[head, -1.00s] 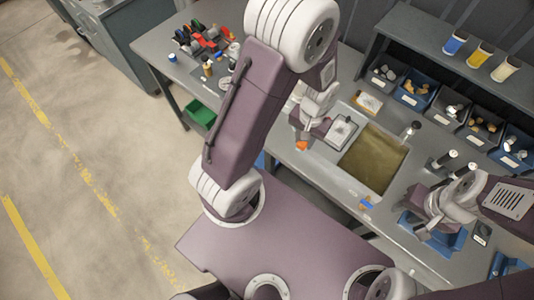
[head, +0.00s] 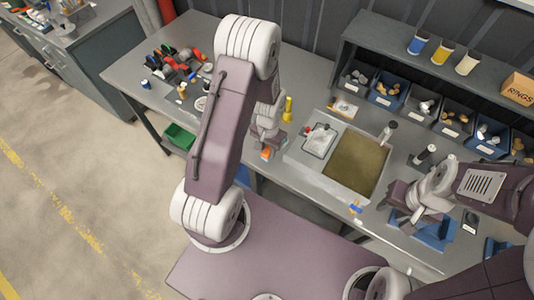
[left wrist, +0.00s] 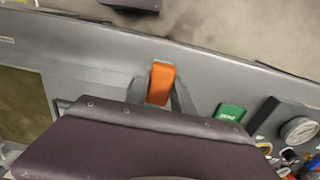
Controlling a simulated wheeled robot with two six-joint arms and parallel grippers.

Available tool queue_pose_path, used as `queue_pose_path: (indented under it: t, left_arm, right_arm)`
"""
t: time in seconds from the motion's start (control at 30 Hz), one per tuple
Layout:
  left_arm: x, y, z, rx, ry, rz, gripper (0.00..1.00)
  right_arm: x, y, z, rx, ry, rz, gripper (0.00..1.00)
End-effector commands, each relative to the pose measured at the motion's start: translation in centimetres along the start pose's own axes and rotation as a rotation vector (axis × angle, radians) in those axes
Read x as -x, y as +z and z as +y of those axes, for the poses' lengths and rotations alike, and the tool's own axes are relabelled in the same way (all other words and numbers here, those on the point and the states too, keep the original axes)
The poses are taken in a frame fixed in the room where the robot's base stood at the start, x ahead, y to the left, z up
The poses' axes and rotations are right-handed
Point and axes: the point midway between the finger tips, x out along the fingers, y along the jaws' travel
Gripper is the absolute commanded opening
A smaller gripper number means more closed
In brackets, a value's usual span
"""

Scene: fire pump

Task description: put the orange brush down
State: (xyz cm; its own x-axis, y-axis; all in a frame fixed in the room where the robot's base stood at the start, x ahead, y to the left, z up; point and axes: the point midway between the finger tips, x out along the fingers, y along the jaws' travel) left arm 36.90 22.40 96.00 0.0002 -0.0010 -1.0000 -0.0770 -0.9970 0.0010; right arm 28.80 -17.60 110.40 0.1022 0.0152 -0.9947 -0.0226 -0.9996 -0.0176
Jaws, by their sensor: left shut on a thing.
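The orange brush (head: 266,153) is at the front edge of the grey workbench, left of the shallow tray. My left gripper (head: 267,146) is shut on it; my arm hides part of the gripper in the head view. In the left wrist view the orange brush (left wrist: 161,83) shows between the two grey fingers (left wrist: 162,98), over the bench top near its edge. Whether it touches the bench is unclear. My right gripper (head: 415,217) is over a blue tray (head: 437,232) at the bench's right; its fingers are too small to read.
A yellow bottle (head: 288,108) stands behind my left gripper. Tools and a gauge (left wrist: 298,130) lie to the left on the bench. Blue bins (head: 385,92) line the back.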

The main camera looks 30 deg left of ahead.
Motion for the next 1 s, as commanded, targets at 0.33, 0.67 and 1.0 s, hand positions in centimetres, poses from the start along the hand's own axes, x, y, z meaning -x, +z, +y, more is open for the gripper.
queue_pose_path:
  t: [0.33, 0.67, 1.0]
  left_arm:
    - [-3.1, 0.1, -0.5, -0.001, 0.001, -0.004, 0.00]
    - [-4.3, -0.1, -0.5, -0.001, 0.000, 0.001, 0.00]
    - [-4.7, -0.1, -0.4, -0.001, 0.000, 0.001, 0.50]
  right_arm:
    - [0.8, -0.1, 0.0, 0.000, 0.000, 0.000, 0.38]
    - [0.8, -0.1, 0.0, 0.000, 0.000, 0.000, 0.38]
    - [0.6, -0.1, 0.0, 0.000, 0.000, 0.000, 0.38]
